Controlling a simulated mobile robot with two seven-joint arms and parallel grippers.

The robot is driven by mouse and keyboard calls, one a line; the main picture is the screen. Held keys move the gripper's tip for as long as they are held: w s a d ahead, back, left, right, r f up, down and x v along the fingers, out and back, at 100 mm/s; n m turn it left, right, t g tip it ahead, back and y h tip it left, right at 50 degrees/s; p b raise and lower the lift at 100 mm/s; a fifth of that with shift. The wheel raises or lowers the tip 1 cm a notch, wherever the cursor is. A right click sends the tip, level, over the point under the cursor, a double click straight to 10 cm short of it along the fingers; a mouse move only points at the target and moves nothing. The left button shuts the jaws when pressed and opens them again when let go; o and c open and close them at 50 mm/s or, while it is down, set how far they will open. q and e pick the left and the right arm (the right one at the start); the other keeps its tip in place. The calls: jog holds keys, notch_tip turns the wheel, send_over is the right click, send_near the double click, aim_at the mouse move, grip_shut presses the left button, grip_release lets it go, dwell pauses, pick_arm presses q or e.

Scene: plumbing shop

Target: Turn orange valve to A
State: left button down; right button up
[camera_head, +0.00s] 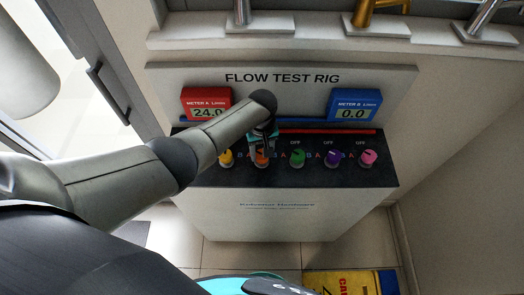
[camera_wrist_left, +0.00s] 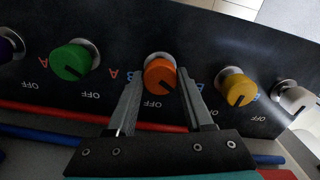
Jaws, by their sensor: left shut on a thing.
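The orange valve (camera_head: 262,159) is a round knob on the black panel of the flow test rig. It shows large in the left wrist view (camera_wrist_left: 158,74), with a dark pointer mark near its lower edge, toward the OFF label. A red A and a blue B stand on either side of it. My left gripper (camera_wrist_left: 160,84) is shut on the orange valve, one finger at each side. In the head view the left gripper (camera_head: 263,145) partly covers the knob. My right gripper is not in view.
The yellow valve (camera_head: 226,157) and green valve (camera_head: 297,158) flank the orange one. The purple valve (camera_head: 332,159) and pink valve (camera_head: 369,157) are further right. A white knob (camera_wrist_left: 295,98) shows in the wrist view.

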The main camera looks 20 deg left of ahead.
pick_arm(q)
jog(key=shift+c, duration=1.4)
grip_release()
jog(key=shift+r, duration=0.15)
jog(key=shift+r, duration=0.3)
notch_tip(320, 180, up, 5)
jog(key=shift+r+p, duration=0.1)
jog(key=shift+p, duration=0.9)
notch_tip(320, 180, up, 9)
jog(key=shift+r, duration=0.15)
